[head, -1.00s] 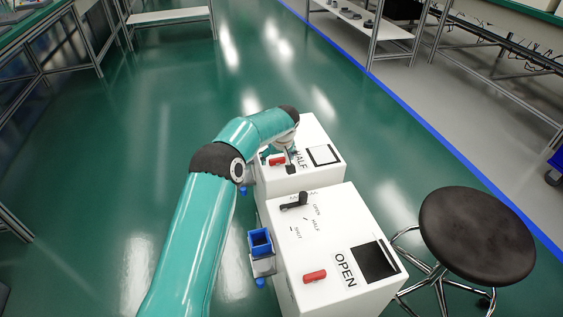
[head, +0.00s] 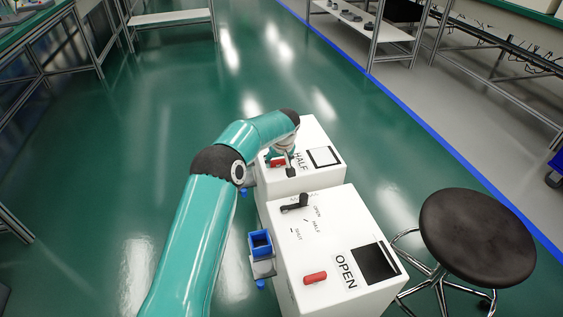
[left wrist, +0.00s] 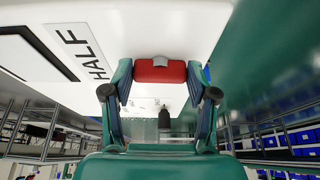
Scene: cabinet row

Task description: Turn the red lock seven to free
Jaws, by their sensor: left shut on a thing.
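The red lock (left wrist: 160,71) is a short red bar on the far white cabinet (head: 325,178), beside the word HALF. In the left wrist view my left gripper (left wrist: 158,76) has a fingertip at each end of the red bar and is shut on it. In the head view the red lock (head: 276,161) shows partly beside my left gripper (head: 283,160). A black handle (left wrist: 165,118) on the same cabinet shows between the fingers. My right gripper is not in view.
A nearer white cabinet (head: 330,240) carries a black lever (head: 294,202), another red bar (head: 315,278) and the word OPEN beside a dark square opening (head: 374,262). A blue open box (head: 260,242) hangs on its left side. A black stool (head: 477,235) stands at right.

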